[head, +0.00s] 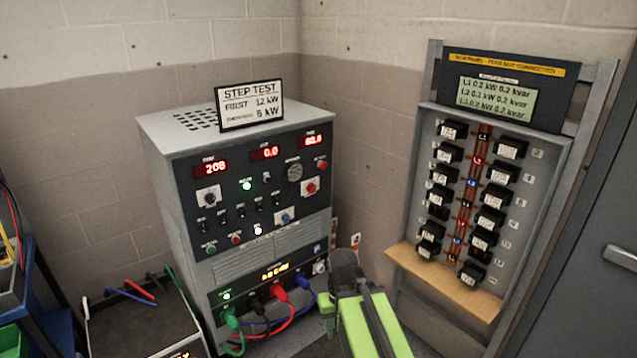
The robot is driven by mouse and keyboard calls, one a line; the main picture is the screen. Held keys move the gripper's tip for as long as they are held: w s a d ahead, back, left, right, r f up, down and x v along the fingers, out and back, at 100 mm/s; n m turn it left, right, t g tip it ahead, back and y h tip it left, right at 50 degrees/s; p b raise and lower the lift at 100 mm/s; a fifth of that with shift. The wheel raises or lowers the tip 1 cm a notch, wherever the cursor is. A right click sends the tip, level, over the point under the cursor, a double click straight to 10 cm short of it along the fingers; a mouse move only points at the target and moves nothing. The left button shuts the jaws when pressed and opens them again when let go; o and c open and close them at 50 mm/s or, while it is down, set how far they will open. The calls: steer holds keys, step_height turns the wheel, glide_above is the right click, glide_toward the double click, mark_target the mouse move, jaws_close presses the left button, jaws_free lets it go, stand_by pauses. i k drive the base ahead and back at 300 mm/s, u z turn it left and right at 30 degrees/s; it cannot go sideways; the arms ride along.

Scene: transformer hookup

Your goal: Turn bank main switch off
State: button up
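The grey load bank cabinet (150,140) stands at the left of centre, its dark front panel facing me. Red displays on it read 208, 0.0 and what looks like 60.0. Below them are a black knob on a white plate (208,197), a lit green lamp (247,185), a row of small black switches (240,212), and red and blue knobs on white plates. The labels are too small to tell which control is the main switch. My gripper (345,268) is at the end of my green arm, apparently in front of the cabinet's lower right. Its fingers are not clear, and I see nothing held.
A sign (250,104) reading "STEP TEST" stands on the cabinet. Coloured cables (278,293) plug in low on its front. A breaker panel (590,130) with a wooden ledge (445,282) is at right, beside a grey door (600,310). A blue cart (42,290) stands at far left.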

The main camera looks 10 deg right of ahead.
mark_target(312, 188)
steer(key=u, duration=0.35)
steer(key=i, duration=1.3)
steer(key=u, duration=0.7)
